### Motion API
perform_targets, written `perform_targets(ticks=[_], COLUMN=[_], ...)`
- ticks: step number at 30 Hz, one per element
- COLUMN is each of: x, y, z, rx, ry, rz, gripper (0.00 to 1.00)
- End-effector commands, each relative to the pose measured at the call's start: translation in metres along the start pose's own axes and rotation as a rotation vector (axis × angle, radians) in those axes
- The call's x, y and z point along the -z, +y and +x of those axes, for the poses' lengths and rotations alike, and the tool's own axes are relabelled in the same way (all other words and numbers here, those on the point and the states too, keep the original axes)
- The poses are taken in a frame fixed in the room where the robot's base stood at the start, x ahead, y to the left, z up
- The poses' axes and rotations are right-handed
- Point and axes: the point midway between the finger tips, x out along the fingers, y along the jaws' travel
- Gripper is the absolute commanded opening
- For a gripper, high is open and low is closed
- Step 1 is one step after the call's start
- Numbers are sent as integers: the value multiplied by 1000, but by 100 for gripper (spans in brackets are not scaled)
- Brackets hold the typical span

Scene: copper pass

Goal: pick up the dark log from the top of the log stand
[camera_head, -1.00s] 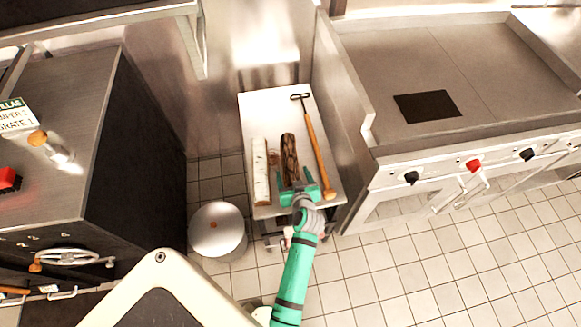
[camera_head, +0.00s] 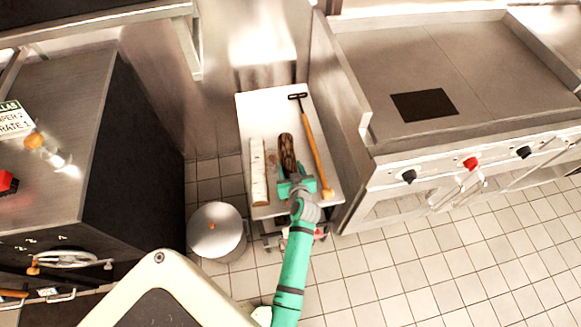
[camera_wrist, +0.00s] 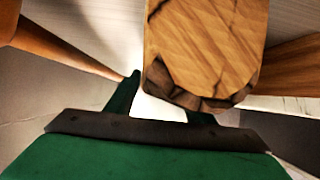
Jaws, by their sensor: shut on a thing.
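The dark log (camera_head: 287,150) is a brown, rough-barked piece above the white top of the log stand (camera_head: 265,103). In the wrist view the cut end of the dark log (camera_wrist: 203,45) is large and close, with pale wood grain and a dark bark rim. My gripper (camera_head: 291,180) is shut on the near end of the dark log; in the wrist view my gripper's green fingers (camera_wrist: 160,100) reach up to it, partly hidden by the log. I cannot tell whether the log still touches the stand.
A pale birch log (camera_head: 259,172) lies on the stand to the left. A wooden-handled tool (camera_head: 314,146) with a dark head lies to the right. A lidded metal pot (camera_head: 216,231) stands on the floor at left. A steel griddle (camera_head: 440,75) is at right.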

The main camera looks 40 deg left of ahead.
Motion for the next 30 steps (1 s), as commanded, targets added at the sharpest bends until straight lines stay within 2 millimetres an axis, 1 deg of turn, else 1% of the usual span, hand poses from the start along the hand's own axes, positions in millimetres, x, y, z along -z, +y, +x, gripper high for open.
perform_targets(ticks=[7, 11, 12, 14, 22, 27, 30], x=[8, 22, 29, 35, 71, 75, 77], y=[3, 5, 6, -2, -42, -75, -90], z=[-4, -12, -16, -24, -68, -91, -102], rx=[-4, -7, -9, -6, -5, -3, -3], ry=[5, 6, 8, 6, 6, 4, 3], rz=[1, 2, 2, 2, 1, 3, 3], gripper=[0, 0, 0, 0, 0, 0, 0])
